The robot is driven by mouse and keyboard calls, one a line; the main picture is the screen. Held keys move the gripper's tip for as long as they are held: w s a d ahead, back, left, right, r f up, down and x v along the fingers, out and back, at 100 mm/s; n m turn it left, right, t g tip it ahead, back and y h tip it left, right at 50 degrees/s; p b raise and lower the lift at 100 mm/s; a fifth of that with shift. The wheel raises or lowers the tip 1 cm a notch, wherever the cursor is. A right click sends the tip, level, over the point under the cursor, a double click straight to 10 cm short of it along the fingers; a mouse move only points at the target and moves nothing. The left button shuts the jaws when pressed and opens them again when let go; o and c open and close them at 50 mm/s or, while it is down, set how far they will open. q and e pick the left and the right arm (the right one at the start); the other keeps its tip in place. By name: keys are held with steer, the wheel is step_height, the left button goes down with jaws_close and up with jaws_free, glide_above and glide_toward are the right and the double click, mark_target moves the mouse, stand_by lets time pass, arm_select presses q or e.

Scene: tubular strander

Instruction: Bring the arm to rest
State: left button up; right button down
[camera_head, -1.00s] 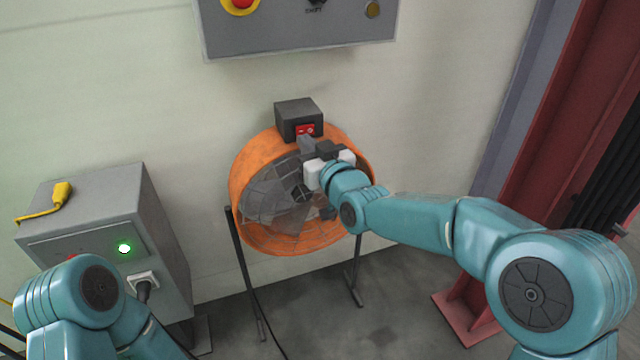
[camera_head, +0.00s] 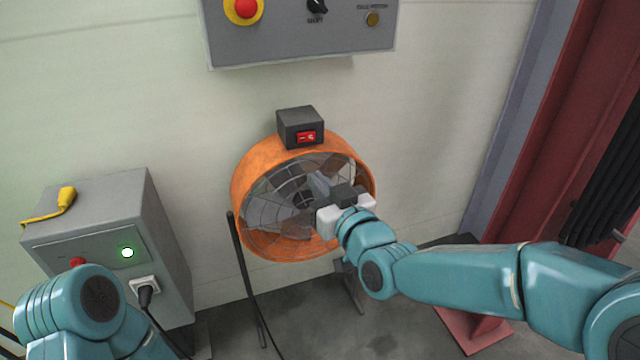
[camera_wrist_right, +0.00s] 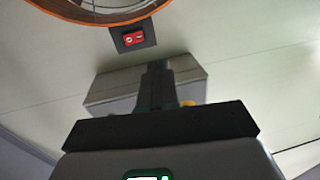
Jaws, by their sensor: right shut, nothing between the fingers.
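My right arm reaches in from the right in the head view. Its gripper (camera_head: 318,184) is shut and empty, in front of the orange drum fan (camera_head: 262,158) and below the fan's black switch box (camera_head: 299,121). In the right wrist view the dark fingers (camera_wrist_right: 157,84) are together. The red rocker switch (camera_head: 306,137) is in clear view, apart from the fingers; it also shows in the wrist view (camera_wrist_right: 133,38). Of my left arm only teal links show at the lower left; its gripper is out of view.
A grey control panel (camera_head: 290,45) with a red emergency stop (camera_head: 246,8) hangs on the wall above. A grey cabinet (camera_head: 100,205) with a lit green lamp (camera_head: 127,252) and a plugged cable stands left. A red steel column (camera_head: 570,130) stands right.

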stand_by(0.3)
steer(key=s+d+f+m+g+h, duration=0.1)
steer(key=d+f+g, duration=0.15)
steer(key=f, duration=0.65)
steer(key=s+d+f+m+g+h, duration=0.15)
steer(key=d+f, duration=0.25)
steer(key=f, duration=0.5)
steer(key=d+f+m+g+h, duration=0.15)
steer(key=d+f, duration=0.25)
steer(key=f, duration=0.5)
steer(key=s+d+f+m+g, duration=0.1)
steer(key=s+f+g, duration=0.4)
steer(key=s+f, duration=0.8)
steer(key=s+a+f+m+g, duration=0.1)
steer(key=s+f+g, duration=0.15)
steer(key=s, duration=0.45)
steer(key=s+f+m+g, duration=0.1)
steer(key=s+f+g, duration=0.15)
steer(key=s, duration=0.45)
step_height(320, 180, up, 26)
steer(key=p, duration=2.5)
steer(key=shift+w+r, duration=0.15)
